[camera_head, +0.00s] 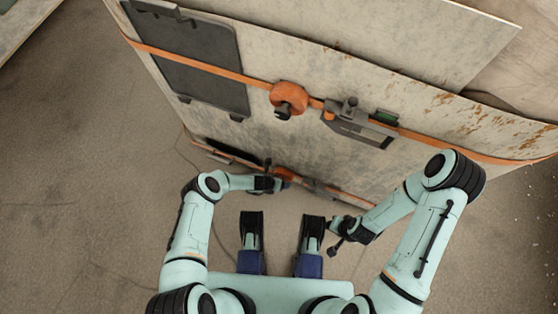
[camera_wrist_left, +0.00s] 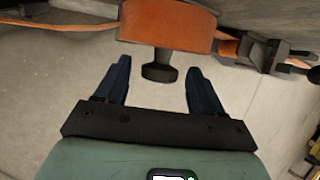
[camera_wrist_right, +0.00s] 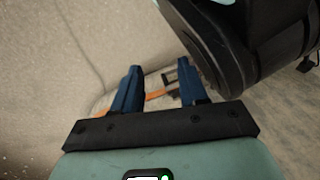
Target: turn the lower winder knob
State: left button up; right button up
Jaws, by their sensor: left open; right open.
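The lower winder is an orange housing on the lower orange strap. In the head view the lower winder (camera_head: 287,173) is partly hidden behind my left gripper (camera_head: 272,184). In the left wrist view the orange housing (camera_wrist_left: 168,24) is at the top, with the dark T-shaped lower winder knob (camera_wrist_left: 160,72) standing out from it. My left gripper (camera_wrist_left: 158,66) is open, with one finger on each side of the knob in the picture, neither visibly touching it. My right gripper (camera_head: 337,230) is open and empty, away from the winder; its fingers also show in the right wrist view (camera_wrist_right: 160,72).
The large worn panel (camera_head: 420,100) fills the back, crossed by two orange straps. The upper winder (camera_head: 289,97), a grey buckle (camera_head: 357,122) and a dark plate (camera_head: 200,60) are on it. A dark buckle (camera_wrist_left: 262,52) sits right of the lower winder. Floor at left is clear.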

jog(key=shift+s+f, duration=0.1)
jog(key=shift+s, duration=0.05)
pick_arm(q)
jog(key=shift+c, duration=0.3)
jog(key=c, duration=1)
jog(key=shift+o, duration=0.2)
jog(key=y+p, duration=0.2)
jog(key=p, duration=0.1)
jog(key=shift+s+d+r+t, duration=0.1)
jog(key=shift+d+r+t, duration=0.05)
jog(key=shift+d+t, duration=0.15)
jog(key=shift+d+m+t+y+p, duration=0.15)
jog(key=shift+m+t+y+p, duration=0.2)
jog(key=shift+y, duration=0.85)
jog(key=shift+d+f+m+t+y+b, duration=0.15)
jog(key=shift+m+t+y+b, duration=0.25)
jog(key=shift+y, duration=0.6)
pick_arm(e)
jog(key=w+r+t, duration=0.2)
jog(key=w+r, duration=0.3)
jog(key=shift+w+a, duration=0.15)
jog(key=shift+a, duration=0.3)
jog(key=shift+r, duration=0.1)
